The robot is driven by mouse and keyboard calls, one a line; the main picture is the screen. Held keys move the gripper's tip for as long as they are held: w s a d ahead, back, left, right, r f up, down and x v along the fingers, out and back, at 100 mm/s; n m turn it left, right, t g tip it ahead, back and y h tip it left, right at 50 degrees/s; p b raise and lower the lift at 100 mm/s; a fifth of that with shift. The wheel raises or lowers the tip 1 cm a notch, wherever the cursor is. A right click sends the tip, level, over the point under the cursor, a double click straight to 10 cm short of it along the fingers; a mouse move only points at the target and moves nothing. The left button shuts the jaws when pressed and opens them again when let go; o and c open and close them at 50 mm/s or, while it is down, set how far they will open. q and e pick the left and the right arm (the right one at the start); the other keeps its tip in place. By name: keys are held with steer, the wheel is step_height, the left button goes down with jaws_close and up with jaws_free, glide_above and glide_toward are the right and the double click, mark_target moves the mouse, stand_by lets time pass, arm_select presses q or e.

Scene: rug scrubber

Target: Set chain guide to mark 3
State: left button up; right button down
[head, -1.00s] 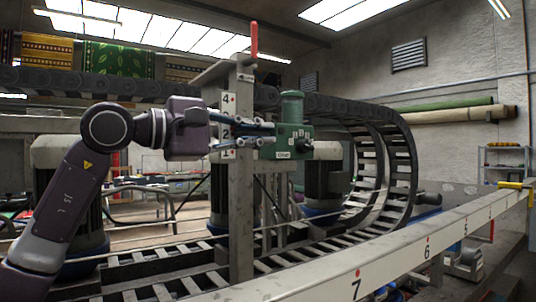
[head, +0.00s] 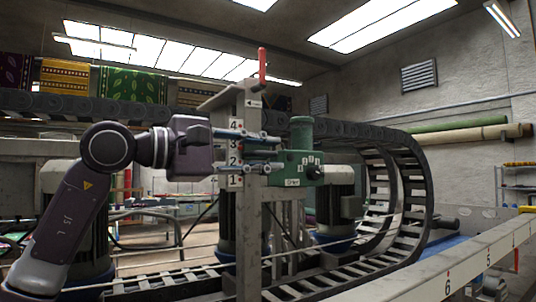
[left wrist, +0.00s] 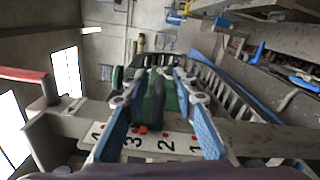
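A grey upright post (head: 249,220) carries a white scale (head: 235,181) with marks 1 to 4, 4 at the top. The scale also shows in the left wrist view (left wrist: 178,143), with red dots beside the marks. My left gripper (head: 276,151) reaches across the post at about marks 2 to 3. In the left wrist view its blue fingers (left wrist: 161,72) stand apart, with a dark bar (left wrist: 152,105) between them; contact is not clear. I cannot tell for sure which part is the chain guide. My right gripper is out of view.
A green box (head: 302,168) with a dial stands just right of the fingers. A red handle (head: 262,66) tops the post. A black cable chain (head: 410,185) curves behind at right. A numbered pale rail (head: 420,277) crosses the lower right.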

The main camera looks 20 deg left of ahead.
arm_select(q)
steer(key=v, duration=1.1)
steer(key=shift+s+a, duration=0.25)
steer(key=shift+s, duration=0.05)
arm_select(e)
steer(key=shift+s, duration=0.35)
arm_select(q)
steer(key=shift+w, duration=0.1)
